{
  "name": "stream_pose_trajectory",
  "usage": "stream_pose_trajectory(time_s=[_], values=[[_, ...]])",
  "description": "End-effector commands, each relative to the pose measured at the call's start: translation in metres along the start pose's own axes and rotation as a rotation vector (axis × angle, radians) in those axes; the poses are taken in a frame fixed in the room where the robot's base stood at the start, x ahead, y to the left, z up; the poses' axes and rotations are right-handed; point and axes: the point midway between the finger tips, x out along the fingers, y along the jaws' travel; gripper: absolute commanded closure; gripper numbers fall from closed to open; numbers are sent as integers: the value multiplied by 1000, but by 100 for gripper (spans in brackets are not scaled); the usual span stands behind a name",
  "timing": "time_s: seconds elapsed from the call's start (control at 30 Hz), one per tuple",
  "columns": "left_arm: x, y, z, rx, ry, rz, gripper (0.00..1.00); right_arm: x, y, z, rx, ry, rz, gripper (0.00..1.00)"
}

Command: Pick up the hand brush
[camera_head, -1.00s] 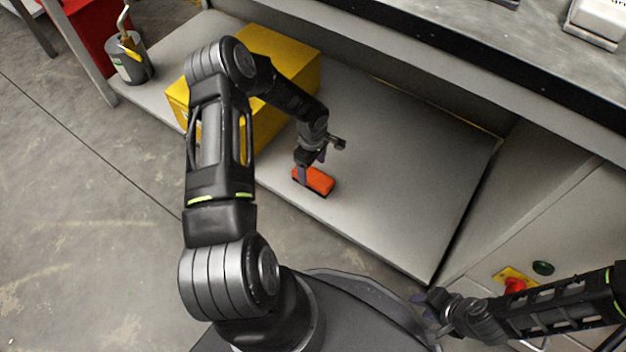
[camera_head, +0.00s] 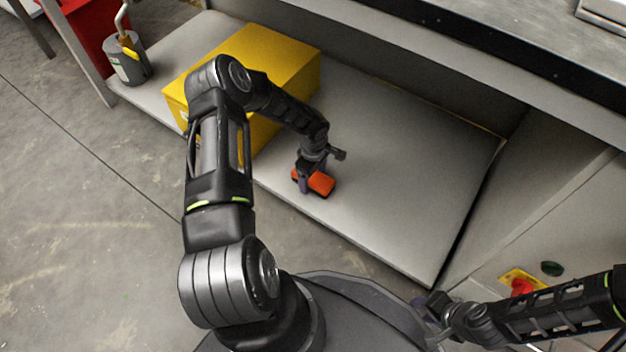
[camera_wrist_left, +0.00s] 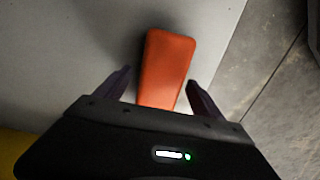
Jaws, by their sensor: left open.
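The hand brush is an orange block (camera_head: 321,183) with a dark lower edge. It lies on the grey lower shelf near the shelf's front edge. My left gripper (camera_head: 306,187) is at the brush's left end in the head view. In the left wrist view the brush (camera_wrist_left: 167,68) runs in between the two fingertips of my left gripper (camera_wrist_left: 158,88). The fingers are open, one on each side, with visible gaps to the brush. My right gripper (camera_head: 427,306) is low at the right, far from the brush; its fingers are too small to read.
A yellow box (camera_head: 285,55) stands on the grey shelf (camera_head: 400,150) left of the brush, close to my left arm. A grey canister (camera_head: 128,62) stands at the shelf's far left end. A worktop (camera_head: 520,40) overhangs the back. The shelf right of the brush is clear.

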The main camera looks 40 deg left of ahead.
Motion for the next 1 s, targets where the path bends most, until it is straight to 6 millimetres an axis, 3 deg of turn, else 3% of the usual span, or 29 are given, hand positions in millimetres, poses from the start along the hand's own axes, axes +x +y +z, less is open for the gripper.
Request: stream_pose_trajectory(time_s=[0.3,1.0], values=[[0,0,0,0,0,0,22,0,0,0,0,0,0,64],[0,0,0,0,0,0,79,0,0,0,0,0,0,64]])
